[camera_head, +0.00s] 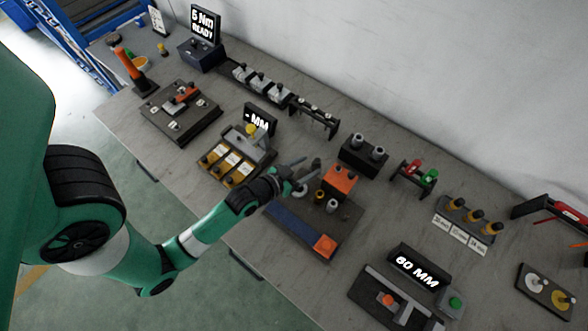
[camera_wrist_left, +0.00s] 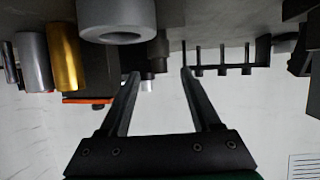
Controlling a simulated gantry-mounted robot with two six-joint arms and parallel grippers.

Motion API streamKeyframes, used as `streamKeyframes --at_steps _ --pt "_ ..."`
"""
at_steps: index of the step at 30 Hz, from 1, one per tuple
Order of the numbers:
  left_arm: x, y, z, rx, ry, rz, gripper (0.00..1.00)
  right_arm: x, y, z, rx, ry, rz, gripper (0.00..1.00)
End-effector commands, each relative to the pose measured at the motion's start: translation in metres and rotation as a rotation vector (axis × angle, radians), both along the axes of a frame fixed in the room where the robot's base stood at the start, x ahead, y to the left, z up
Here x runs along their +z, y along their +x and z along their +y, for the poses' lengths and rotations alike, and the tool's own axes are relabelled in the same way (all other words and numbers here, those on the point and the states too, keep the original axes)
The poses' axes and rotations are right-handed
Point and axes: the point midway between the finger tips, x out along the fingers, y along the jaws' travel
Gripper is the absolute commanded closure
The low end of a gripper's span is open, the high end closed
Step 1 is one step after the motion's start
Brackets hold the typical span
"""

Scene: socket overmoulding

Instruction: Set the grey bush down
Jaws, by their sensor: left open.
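The grey bush (camera_wrist_left: 117,22) shows large at the top of the left wrist view, its bored end towards the bottom of that upside-down picture. It stands clear of my fingers. In the head view a small grey bush (camera_head: 300,190) is just beside my left gripper (camera_head: 311,170). My left gripper is open, with nothing between its two fingers (camera_wrist_left: 157,75) in the wrist view. A brass bush (camera_wrist_left: 64,58) and a silver bush (camera_wrist_left: 33,62) stand beside the grey one. My right gripper is not in view.
The dark fixture (camera_head: 290,222) with an orange pad (camera_head: 325,245) lies below the gripper. An orange-topped block (camera_head: 341,178) stands close to its right. A dark rack (camera_head: 315,113) and a twin-post block (camera_head: 364,155) stand behind. Bare bench shows right of the fixture.

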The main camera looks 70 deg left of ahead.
Motion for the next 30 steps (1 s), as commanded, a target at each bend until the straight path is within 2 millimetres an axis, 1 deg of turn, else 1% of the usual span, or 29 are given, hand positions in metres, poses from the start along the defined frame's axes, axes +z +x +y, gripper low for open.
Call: streamKeyframes --at_steps 1,3,6,9,13,23,26,28,29,30 --pt "0.008 -0.012 -0.005 0.0 -0.001 0.003 0.36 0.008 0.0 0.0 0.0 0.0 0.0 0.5" --pt "0.014 -0.027 -0.012 0.0 -0.001 0.003 0.36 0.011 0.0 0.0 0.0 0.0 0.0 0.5" --pt "0.021 -0.044 -0.02 0.001 -0.001 0.003 0.36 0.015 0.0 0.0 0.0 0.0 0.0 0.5" --pt "0.026 -0.055 -0.025 0.0 0.0 0.001 0.36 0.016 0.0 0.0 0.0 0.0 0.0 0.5" --pt "0.029 -0.06 -0.027 0.0 0.001 -0.002 0.36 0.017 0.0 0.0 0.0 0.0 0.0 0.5" --pt "0.028 -0.06 -0.027 0.0 0.001 -0.002 0.36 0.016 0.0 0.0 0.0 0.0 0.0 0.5" --pt "0.037 -0.051 -0.026 -0.009 0.012 -0.022 0.36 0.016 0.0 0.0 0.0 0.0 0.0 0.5" --pt "0.059 -0.028 -0.023 -0.032 0.035 -0.073 0.36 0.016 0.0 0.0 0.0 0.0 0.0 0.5" --pt "0.074 -0.013 -0.022 -0.046 0.051 -0.106 0.36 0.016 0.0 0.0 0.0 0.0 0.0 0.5" --pt "0.099 0.009 -0.022 -0.069 0.074 -0.16 0.36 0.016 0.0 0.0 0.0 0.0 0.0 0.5"
